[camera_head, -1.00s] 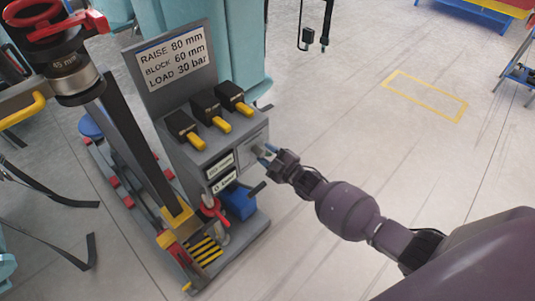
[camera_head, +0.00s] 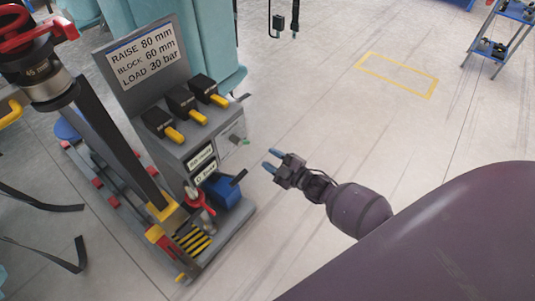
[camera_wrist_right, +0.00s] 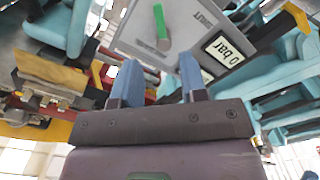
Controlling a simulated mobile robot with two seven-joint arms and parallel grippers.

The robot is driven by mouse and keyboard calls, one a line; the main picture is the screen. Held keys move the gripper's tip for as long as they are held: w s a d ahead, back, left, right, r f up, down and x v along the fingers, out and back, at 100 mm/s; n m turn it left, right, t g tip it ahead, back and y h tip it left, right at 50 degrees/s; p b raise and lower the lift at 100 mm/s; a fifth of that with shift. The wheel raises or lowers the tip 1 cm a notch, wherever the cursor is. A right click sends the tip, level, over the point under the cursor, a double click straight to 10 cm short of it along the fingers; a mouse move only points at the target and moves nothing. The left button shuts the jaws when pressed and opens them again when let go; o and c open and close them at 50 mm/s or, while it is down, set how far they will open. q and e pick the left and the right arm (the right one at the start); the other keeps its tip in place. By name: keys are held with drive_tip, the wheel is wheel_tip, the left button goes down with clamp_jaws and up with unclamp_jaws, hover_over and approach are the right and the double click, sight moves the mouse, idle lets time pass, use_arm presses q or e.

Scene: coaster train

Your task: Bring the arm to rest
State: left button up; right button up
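My right gripper (camera_head: 271,160) is empty and off to the right of the grey control stand (camera_head: 222,124), with a clear gap between them. In the right wrist view its two blue fingers (camera_wrist_right: 160,62) stand apart with nothing between them. Ahead of them is a grey panel (camera_wrist_right: 190,30) with a green lever (camera_wrist_right: 160,25). The same green lever (camera_head: 239,140) shows small on the stand's right side in the head view. My left gripper is in neither current view.
The stand carries a sign (camera_head: 142,57), several yellow-tipped levers (camera_head: 198,117) and a blue box (camera_head: 226,190). A red-and-black jack column (camera_head: 122,138) stands at left. A blue cart (camera_head: 500,38) is at top right. The floor (camera_head: 330,115) between is free.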

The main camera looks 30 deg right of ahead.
use_arm(q)
drive_tip(key=shift+r, duration=0.1)
idle(0.4)
use_arm(e)
drive_tip(key=s+a+r+m+g+h+p, duration=0.3)
drive_tip(key=s+r+m+h+p, duration=0.1)
drive_tip(key=s+r+m, duration=0.5)
use_arm(q)
wheel_tip(320, 180, up, 8)
drive_tip(key=t+p, duration=0.1)
drive_tip(key=p, duration=0.4)
drive_tip(key=shift+w+r, duration=0.2)
drive_tip(key=shift+w, duration=0.1)
use_arm(e)
drive_tip(key=s+d+r+m+g+h, duration=0.1)
drive_tip(key=s+r+m+g+h, duration=0.1)
drive_tip(key=s, duration=1.9)
drive_tip(key=shift+d+r+m+g, duration=0.15)
drive_tip(key=shift+d+m+g, duration=0.25)
drive_tip(key=shift+m+g, duration=0.1)
use_arm(q)
drive_tip(key=shift+w+r, duration=0.15)
drive_tip(key=shift+w, duration=0.05)
